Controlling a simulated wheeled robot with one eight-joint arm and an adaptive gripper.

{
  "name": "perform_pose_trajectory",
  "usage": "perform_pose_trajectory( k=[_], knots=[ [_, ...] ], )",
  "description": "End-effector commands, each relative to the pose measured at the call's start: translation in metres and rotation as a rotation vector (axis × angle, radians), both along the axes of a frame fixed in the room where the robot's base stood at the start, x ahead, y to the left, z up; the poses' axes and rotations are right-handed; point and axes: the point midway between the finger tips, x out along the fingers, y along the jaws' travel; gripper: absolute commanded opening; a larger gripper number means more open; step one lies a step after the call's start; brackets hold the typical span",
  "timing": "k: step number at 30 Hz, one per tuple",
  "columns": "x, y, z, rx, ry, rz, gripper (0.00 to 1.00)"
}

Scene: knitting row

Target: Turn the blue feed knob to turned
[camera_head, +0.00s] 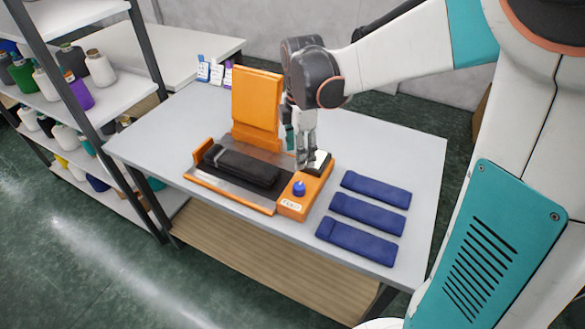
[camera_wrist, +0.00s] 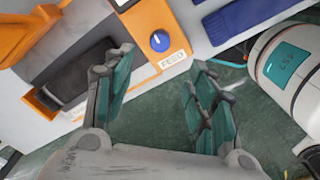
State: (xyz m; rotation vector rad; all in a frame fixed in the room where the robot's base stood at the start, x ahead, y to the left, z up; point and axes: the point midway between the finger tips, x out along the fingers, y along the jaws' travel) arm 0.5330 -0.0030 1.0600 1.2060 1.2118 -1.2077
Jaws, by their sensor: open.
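The blue feed knob (camera_head: 299,188) sits on top of the front end of an orange control box (camera_head: 290,205), above a white label. In the wrist view the knob (camera_wrist: 160,41) has a light pointer mark, and the label beside it reads FEED. My gripper (camera_head: 303,160) points down over the box, just behind the knob in the head view. In the wrist view its two teal-padded fingers (camera_wrist: 160,65) are spread wide, with the knob beyond the gap between their tips. Nothing is between the fingers, and they appear apart from the knob.
A dark folded knit (camera_head: 240,166) lies on the machine bed left of the knob. An upright orange panel (camera_head: 256,100) stands behind it. A black-and-white part (camera_head: 318,163) is close to my fingers. Blue folded pieces (camera_head: 368,213) lie at right.

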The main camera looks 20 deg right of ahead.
Motion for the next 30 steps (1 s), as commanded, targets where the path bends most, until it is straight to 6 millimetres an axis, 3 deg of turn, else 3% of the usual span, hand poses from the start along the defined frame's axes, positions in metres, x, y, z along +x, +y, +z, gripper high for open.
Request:
perform_pose_trajectory(
  k=[18,24,30],
  knots=[
    [0.0,0.0,-0.112,0.0,-0.002,-0.003,0.51],
    [0.0,0.0,-0.128,0.0,-0.002,-0.003,0.51],
    [-0.001,0.0,-0.13,0.0,-0.002,-0.003,0.51]
  ],
)
